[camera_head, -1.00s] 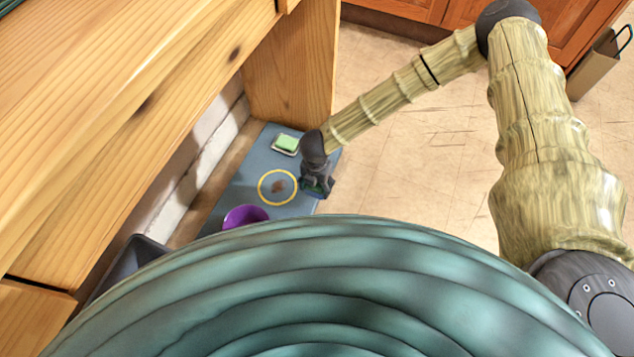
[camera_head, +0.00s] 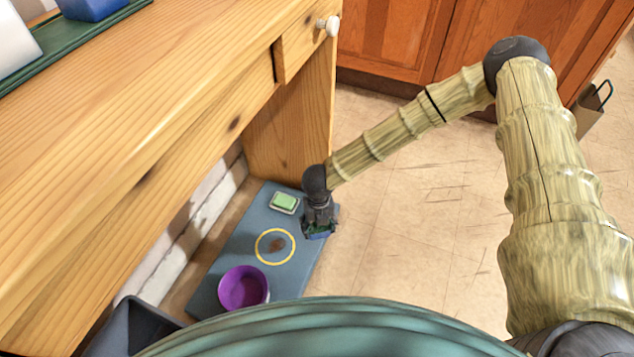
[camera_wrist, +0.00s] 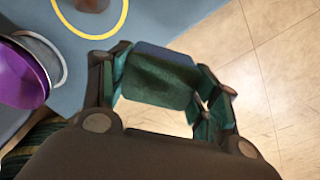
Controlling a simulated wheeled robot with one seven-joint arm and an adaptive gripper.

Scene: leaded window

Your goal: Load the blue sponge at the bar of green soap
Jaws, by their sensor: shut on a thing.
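The bar of green soap (camera_head: 284,201) lies in a small pale dish on a blue-grey mat (camera_head: 225,258) on the low level below the wooden bench. My gripper (camera_head: 318,232) is at the right edge of the mat, to the right of and a little nearer than the soap. It is shut on the blue sponge (camera_wrist: 160,76), which sits between the fingers in the wrist view. Only a bit of blue shows under the gripper in the head view. The soap is not in the wrist view.
A yellow ring (camera_head: 258,254) with a brown spot inside marks the mat. The wooden bench (camera_head: 150,140) overhangs on the left. Tiled floor at right is open.

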